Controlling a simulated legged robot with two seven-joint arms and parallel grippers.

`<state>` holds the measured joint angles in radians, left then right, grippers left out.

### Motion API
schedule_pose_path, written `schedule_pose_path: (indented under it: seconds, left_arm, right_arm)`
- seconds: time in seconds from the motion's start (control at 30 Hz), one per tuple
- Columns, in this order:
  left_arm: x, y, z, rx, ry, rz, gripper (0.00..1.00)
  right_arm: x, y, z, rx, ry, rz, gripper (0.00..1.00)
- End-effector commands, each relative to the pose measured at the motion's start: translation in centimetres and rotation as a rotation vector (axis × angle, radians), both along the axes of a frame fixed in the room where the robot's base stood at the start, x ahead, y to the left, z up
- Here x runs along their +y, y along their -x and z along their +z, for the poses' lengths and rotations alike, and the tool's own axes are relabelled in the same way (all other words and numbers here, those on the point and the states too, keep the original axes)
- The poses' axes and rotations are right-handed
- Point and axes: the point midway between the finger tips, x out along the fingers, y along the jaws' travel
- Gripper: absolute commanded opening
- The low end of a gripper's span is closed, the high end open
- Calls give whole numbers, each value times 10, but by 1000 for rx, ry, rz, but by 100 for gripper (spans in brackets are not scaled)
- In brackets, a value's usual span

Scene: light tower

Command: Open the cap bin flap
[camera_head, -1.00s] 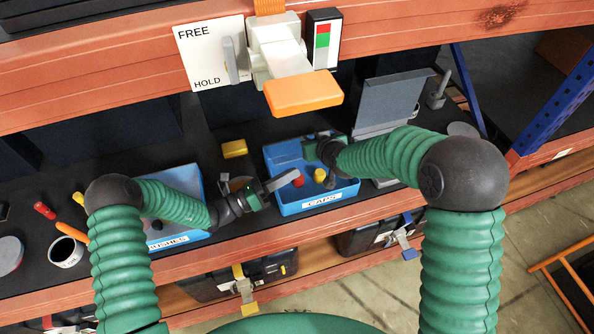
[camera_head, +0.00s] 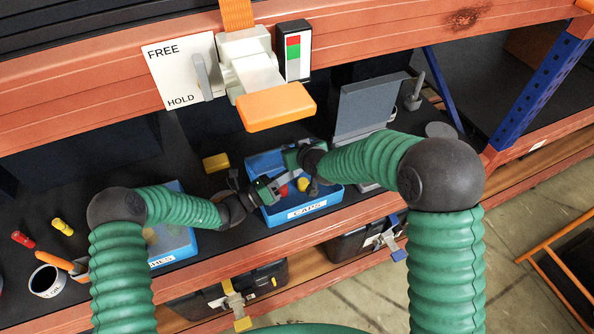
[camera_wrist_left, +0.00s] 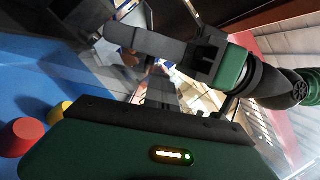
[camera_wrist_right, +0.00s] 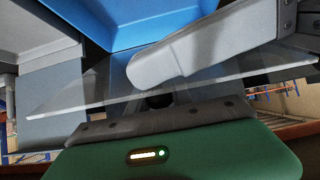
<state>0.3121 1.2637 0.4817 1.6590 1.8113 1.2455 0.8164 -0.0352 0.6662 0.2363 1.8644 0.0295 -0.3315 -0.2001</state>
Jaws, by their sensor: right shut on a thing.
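The cap bin (camera_head: 318,206) is a blue box labelled CAPS, with red and yellow caps inside. My left gripper (camera_head: 274,186) is at the bin's left side, close to the right one. Its grey finger reaches over the bin, but its jaw opening is unclear. In the left wrist view, a red cap (camera_wrist_left: 22,137) lies in the blue bin.
Another blue bin (camera_head: 178,250) stands left of the cap bin, partly behind my left arm. An orange-handled fixture (camera_head: 277,107) hangs above. A yellow block (camera_head: 216,162) sits behind the bins. A grey upright panel (camera_head: 368,108) stands at right; a cup (camera_head: 48,281) is far left.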

Motion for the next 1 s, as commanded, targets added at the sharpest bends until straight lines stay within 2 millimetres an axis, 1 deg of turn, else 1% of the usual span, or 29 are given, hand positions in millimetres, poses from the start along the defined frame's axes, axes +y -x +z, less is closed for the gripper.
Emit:
schedule_pose_path:
  seconds: [0.03, 0.2, 0.23, 0.37, 0.4, 0.63, 0.73, 0.87, 1.0]
  left_arm:
    - [3, -5, 7, -5, 12, 10, 0]
    - [3, -6, 8, -10, 13, 13, 0]
    - [3, -6, 9, -10, 13, 13, 0]
    - [4, -6, 9, -10, 13, 13, 0]
    - [4, -6, 9, -10, 13, 13, 0]
    - [3, -6, 8, -10, 13, 13, 0]
    - [3, -6, 8, -10, 13, 13, 0]
    - [4, -5, 8, -10, 12, 14, 0]
    - [4, -5, 9, -11, 11, 13, 0]
  right_arm:
    - [-1, 3, -5, 13, 3, 0, 0]
    - [-1, 5, -7, 19, 4, 1, 0]
    - [-1, 5, -8, 20, 4, 1, 28]
    - [-1, 5, -8, 20, 4, 1, 45]
    - [-1, 5, -8, 20, 4, 1, 48]
    - [-1, 5, -7, 20, 4, 1, 48]
    - [-3, 10, -3, 19, 4, 0, 48]
    - [-9, 29, 13, 17, 4, -1, 48]
    - [-19, 58, 36, 12, 4, -1, 48]
